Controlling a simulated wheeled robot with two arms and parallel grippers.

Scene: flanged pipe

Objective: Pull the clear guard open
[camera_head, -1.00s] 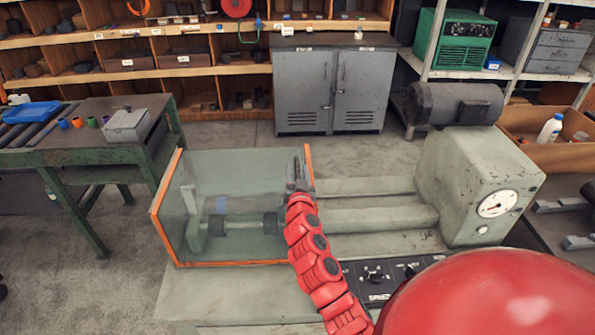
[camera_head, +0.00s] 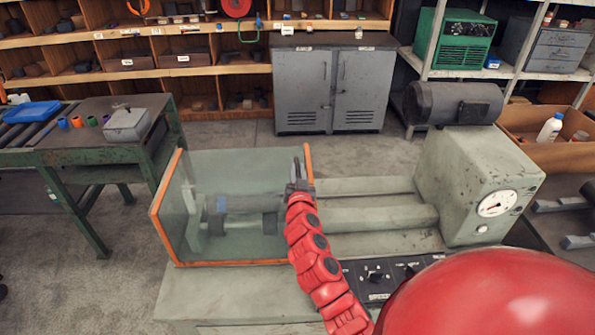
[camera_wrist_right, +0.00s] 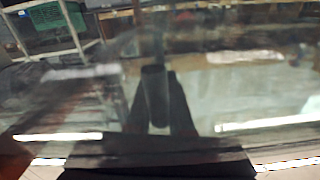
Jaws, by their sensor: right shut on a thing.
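The clear guard (camera_head: 228,172) is a transparent box with orange edges. The head view does not show the handle clearly behind my gripper. My left gripper is not in view.
The machine's bed is open to the right of the guard, up to the housing with a dial (camera_head: 497,203) and motor (camera_head: 455,102). A control panel (camera_head: 385,276) lies in front. A workbench (camera_head: 100,155) stands at left, a grey cabinet (camera_head: 332,85) behind.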

